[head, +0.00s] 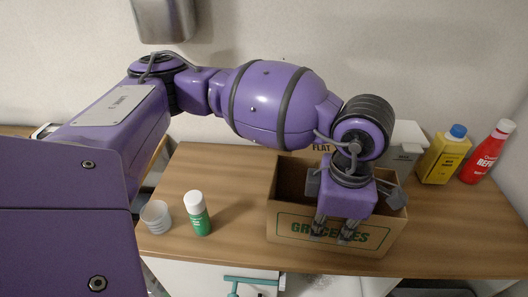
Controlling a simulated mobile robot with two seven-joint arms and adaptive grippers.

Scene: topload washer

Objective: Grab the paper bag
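My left gripper (333,231) points down over the bag's front side. Its two fingertips are apart and overlap the lettering. I cannot tell whether they touch the bag's wall. The gripper hides part of the opening and front face. My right gripper is not in view.
A green bottle with a white cap (197,214) and a clear cup (156,216) stand left of the bag. A yellow bottle (442,157), a red bottle (487,153) and a grey-white box (402,152) stand behind right. The wooden surface (460,235) is clear at right.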

